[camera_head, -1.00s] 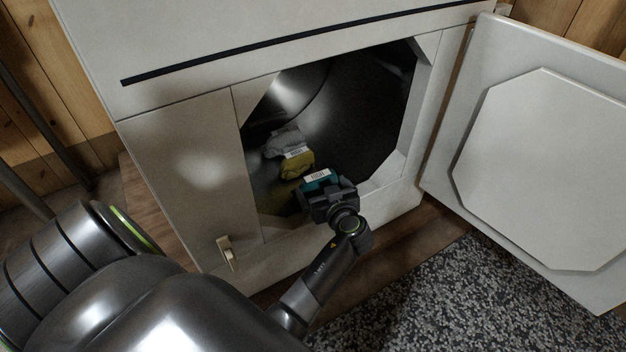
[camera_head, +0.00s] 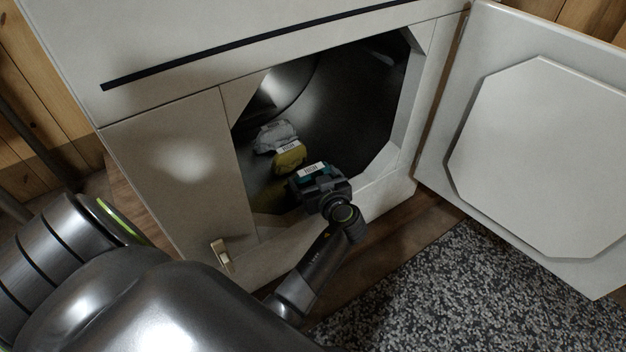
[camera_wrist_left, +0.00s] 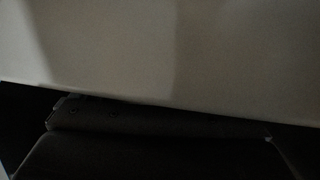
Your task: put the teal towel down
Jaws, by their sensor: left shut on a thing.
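The teal towel (camera_head: 314,170) shows as a small strip with a white label, at the lower part of the washing machine's octagonal opening in the head view. My left gripper (camera_head: 316,179) is shut on it, and the gripper body hides most of it. The towel is just inside the opening, next to a yellow cloth (camera_head: 290,160). I cannot tell whether it touches the drum floor. The left wrist view shows a pale panel and dark gripper parts, with no towel to make out. My right gripper is not in view.
A grey cloth (camera_head: 276,136) with a label lies behind the yellow one in the dark drum (camera_head: 345,120). The machine's door (camera_head: 545,160) stands open at the right. The opening's pale rim (camera_head: 375,174) is close to my left gripper. A speckled rug (camera_head: 450,290) lies in front.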

